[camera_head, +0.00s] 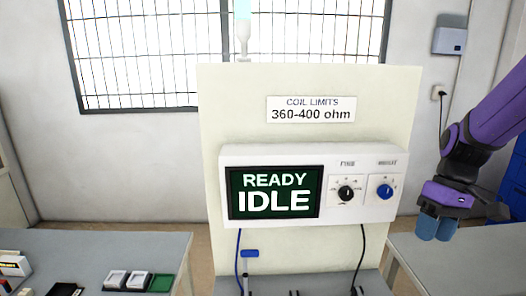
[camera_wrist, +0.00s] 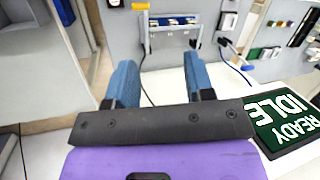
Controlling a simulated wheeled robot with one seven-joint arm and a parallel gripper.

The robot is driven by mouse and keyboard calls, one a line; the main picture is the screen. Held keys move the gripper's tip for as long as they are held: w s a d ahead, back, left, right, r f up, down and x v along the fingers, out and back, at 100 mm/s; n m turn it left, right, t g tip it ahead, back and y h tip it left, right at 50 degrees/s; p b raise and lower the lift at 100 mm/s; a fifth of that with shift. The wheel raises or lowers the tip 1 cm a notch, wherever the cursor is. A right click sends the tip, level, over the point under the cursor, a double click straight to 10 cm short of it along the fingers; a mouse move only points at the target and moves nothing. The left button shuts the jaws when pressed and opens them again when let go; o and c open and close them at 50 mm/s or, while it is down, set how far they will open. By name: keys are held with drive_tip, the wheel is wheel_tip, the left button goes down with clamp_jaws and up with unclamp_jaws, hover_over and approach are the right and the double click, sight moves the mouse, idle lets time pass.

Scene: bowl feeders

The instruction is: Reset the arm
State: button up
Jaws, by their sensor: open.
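My gripper (camera_head: 434,228) hangs at the right of the head view, at the end of my purple arm, with its blue fingers pointing down. In the wrist view my gripper (camera_wrist: 160,85) shows two blue fingers set apart, with nothing between them. It is open and empty. It is to the right of the white control box (camera_head: 300,186) and apart from it in the head view. The box's screen (camera_head: 275,193) reads READY IDLE; it also shows upside down in the wrist view (camera_wrist: 290,120).
A tall panel (camera_head: 225,110) carries a label (camera_head: 310,109) reading COIL LIMITS 360-400 ohm. The box has a black knob (camera_head: 346,193) and a blue knob (camera_head: 384,191). A left table (camera_head: 100,245) holds small trays (camera_head: 125,280). A right table (camera_head: 450,260) stands below my gripper.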

drive_tip(key=s+a+r+m+t+h, duration=0.1)
drive_tip(key=s+a+r+t, duration=0.2)
drive_tip(key=s+r, duration=0.3)
drive_tip(key=s+a+r+m+t+h, duration=0.1)
drive_tip(key=s+a+r+t+h, duration=0.1)
drive_tip(key=s+r, duration=0.4)
drive_tip(key=a+r+t, duration=0.1)
drive_tip(key=t, duration=0.1)
drive_tip(key=shift+r+m+t, duration=0.25)
drive_tip(key=shift+m+t, duration=0.05)
idle(1.4)
